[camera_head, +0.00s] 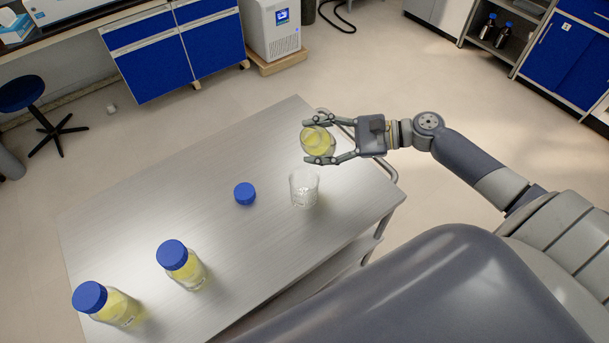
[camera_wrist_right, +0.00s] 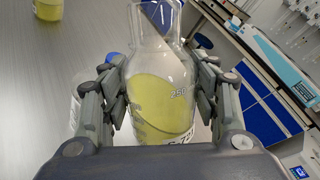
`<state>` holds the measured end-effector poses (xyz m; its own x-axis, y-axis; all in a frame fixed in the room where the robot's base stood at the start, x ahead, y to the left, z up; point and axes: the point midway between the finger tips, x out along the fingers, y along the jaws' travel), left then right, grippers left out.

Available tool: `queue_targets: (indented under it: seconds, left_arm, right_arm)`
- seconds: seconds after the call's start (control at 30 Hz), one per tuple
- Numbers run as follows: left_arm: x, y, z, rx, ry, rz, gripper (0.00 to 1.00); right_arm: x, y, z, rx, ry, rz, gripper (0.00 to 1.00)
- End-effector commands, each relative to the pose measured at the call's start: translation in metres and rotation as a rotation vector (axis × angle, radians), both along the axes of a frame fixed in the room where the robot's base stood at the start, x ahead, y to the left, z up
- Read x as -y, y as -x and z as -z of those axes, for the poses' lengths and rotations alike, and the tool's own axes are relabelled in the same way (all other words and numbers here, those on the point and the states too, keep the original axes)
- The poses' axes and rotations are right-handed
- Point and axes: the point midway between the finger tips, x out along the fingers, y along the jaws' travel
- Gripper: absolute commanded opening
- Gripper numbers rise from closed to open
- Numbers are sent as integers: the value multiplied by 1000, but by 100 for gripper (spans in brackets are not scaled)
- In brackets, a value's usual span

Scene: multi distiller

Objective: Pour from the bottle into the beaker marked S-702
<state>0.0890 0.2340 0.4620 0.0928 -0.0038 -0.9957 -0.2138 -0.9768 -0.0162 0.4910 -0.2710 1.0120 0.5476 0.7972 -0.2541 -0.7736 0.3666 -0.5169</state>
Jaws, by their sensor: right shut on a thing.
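My right gripper (camera_head: 309,140) is shut on an open glass bottle (camera_head: 321,144) of yellow liquid, above the far right part of the table. In the right wrist view the bottle (camera_wrist_right: 160,95) sits between both fingers, with its neck free and part of a printed label low on its body. A clear beaker (camera_head: 304,187) stands upright on the table, just nearer than the held bottle and apart from it. It looks empty, and its marking is too small to read. My left gripper is not in view.
A loose blue cap (camera_head: 245,194) lies left of the beaker on the metal table (camera_head: 150,215). Two blue-capped bottles of yellow liquid, one nearer the middle (camera_head: 185,268) and one at the near left (camera_head: 112,305), stand on it. The table's far left area is clear.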

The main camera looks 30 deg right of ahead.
Motion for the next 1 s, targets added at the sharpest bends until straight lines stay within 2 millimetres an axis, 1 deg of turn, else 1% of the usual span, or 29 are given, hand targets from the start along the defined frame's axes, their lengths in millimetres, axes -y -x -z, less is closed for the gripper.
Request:
queue_targets:
  seconds: [0.07, 0.17, 0.37, 0.4, 0.43, 0.57, 1.0]
  left_arm:
    - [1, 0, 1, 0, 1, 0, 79]
    - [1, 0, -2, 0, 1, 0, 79]
    - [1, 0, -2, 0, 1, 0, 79]
    - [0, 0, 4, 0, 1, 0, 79]
    - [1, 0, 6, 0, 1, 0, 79]
    - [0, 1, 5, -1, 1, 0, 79]
    - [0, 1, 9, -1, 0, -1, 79]
  right_arm:
    - [-3, 2, 0, 23, 32, -2, 19]
    - [-2, 1, -7, 53, 75, -2, 19]
    - [-1, 1, -14, 107, 156, -2, 19]
    - [-1, 0, -8, 116, 171, -2, 19]
    - [0, 0, -7, 120, 177, 0, 19]
    - [0, -1, -9, 124, 181, 1, 19]
    - [1, -1, -6, 139, 203, 0, 19]
